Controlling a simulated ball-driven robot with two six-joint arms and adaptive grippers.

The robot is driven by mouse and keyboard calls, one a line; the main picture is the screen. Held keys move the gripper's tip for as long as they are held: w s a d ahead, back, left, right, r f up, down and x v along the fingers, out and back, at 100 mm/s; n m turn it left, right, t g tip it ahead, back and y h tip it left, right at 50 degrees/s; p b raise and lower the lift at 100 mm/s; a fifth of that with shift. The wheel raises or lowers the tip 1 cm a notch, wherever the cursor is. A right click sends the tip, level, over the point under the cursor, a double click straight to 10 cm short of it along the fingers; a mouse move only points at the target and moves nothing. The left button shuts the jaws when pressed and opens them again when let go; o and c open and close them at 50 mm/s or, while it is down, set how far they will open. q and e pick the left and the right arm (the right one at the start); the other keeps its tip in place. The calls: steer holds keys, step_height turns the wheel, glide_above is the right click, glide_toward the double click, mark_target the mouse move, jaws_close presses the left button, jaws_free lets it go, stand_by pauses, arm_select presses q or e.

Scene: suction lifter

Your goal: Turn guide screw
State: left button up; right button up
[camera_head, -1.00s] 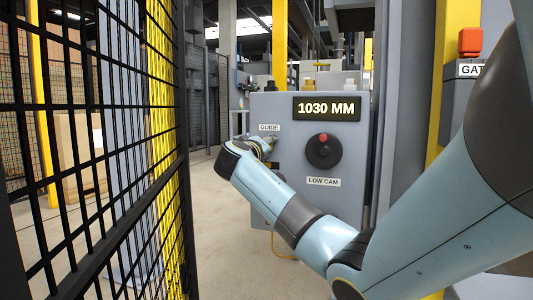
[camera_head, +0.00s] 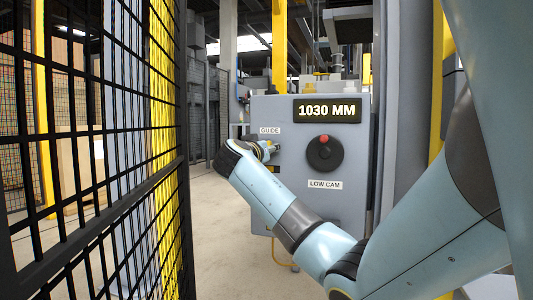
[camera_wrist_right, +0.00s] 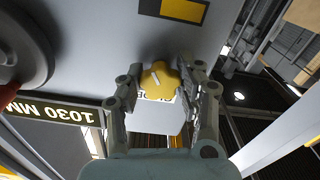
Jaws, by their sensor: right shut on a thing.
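The guide screw shows in the right wrist view as a yellow lobed knob (camera_wrist_right: 159,82) with a white mark, on the grey panel. My right gripper (camera_wrist_right: 167,84) has its fingers on either side of the knob and is shut on it. In the head view my right gripper (camera_head: 268,149) is at the panel below the GUIDE label (camera_head: 270,130), and the wrist hides most of the knob. The display (camera_head: 327,110) above reads 1030 MM. My left gripper is not in view.
A black mesh fence (camera_head: 95,160) stands close on the left. Concrete floor (camera_head: 225,250) is clear between fence and panel.

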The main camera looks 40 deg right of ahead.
steer(key=shift+f, duration=0.25)
steer(key=o, duration=0.9)
steer(key=shift+o, duration=1.4)
steer(key=shift+r, duration=0.15)
steer(key=v, duration=1.2)
